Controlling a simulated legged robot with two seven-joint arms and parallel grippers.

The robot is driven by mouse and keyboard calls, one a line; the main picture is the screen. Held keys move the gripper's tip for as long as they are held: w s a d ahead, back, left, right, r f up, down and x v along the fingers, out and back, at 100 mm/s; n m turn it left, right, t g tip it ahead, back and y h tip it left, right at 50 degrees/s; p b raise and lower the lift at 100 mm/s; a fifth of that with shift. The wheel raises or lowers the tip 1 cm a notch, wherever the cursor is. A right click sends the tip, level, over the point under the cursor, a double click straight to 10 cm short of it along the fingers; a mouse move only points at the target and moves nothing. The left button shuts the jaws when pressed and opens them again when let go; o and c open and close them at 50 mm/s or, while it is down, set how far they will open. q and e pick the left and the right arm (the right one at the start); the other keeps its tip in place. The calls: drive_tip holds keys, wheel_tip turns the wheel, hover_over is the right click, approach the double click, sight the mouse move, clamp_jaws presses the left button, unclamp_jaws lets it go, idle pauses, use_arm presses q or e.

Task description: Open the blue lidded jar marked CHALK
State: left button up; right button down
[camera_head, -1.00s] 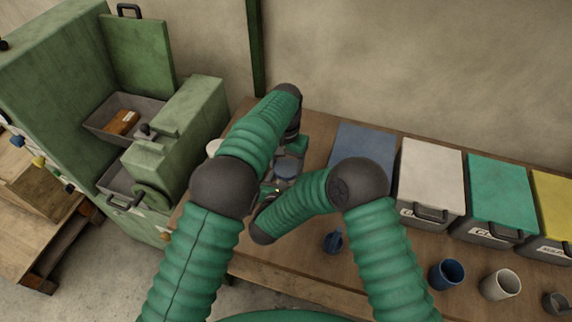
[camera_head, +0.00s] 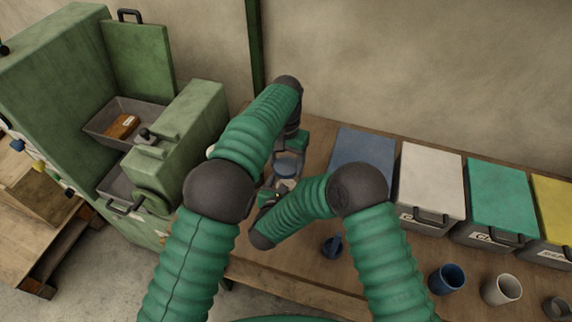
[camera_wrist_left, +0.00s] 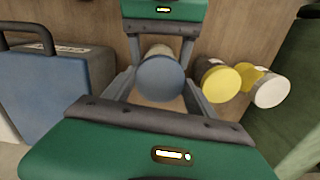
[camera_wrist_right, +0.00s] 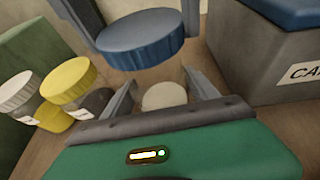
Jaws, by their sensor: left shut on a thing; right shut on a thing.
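The jar's blue lid (camera_head: 286,168) is between the fingers of my left gripper (camera_head: 288,160), which is shut on it. The lid also shows in the left wrist view (camera_wrist_left: 161,78) and, from the side, in the right wrist view (camera_wrist_right: 140,42). The pale jar body (camera_wrist_right: 165,96) is below the lid, apart from it, with a gap between. My right gripper (camera_wrist_right: 162,88) is shut on the jar body, low over the table. The CHALK label cannot be seen. My right forearm partly hides this spot in the head view.
Yellow-lidded (camera_wrist_right: 69,80) and white-lidded (camera_wrist_right: 17,92) jars stand close by. A blue-lidded bin (camera_head: 363,155), a white one (camera_head: 431,172) and a green one (camera_head: 500,190) line the back. Mugs (camera_head: 446,279) stand at front right. A green machine (camera_head: 180,130) is at left.

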use_arm(q)
wheel_tip(320, 180, up, 3)
drive_tip(key=shift+f, duration=0.2)
use_arm(e)
drive_tip(key=shift+c, duration=0.8)
unclamp_jaws()
